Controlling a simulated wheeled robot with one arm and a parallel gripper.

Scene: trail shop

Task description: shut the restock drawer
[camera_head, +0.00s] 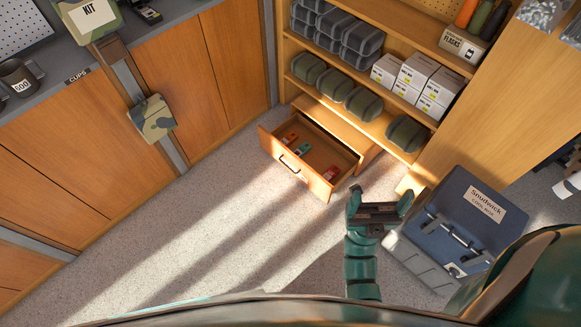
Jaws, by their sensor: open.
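The restock drawer (311,179) is pulled out at the foot of the wooden shelf unit. Its front panel faces the lower left and carries a dark bar handle (289,165). A few small red, orange and green items lie inside it. My gripper (379,192) is open and empty, with its two fingers spread and pointing up in the picture. It is to the lower right of the drawer, apart from it in the picture. How high it is over the floor I cannot tell.
A blue Snudwick box (447,229) stands close to the right of my gripper. Wooden cabinets (80,170) line the left. The shelf unit holds dark containers (339,35) and white boxes (417,72). Carpeted floor (200,225) in front of the drawer is clear.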

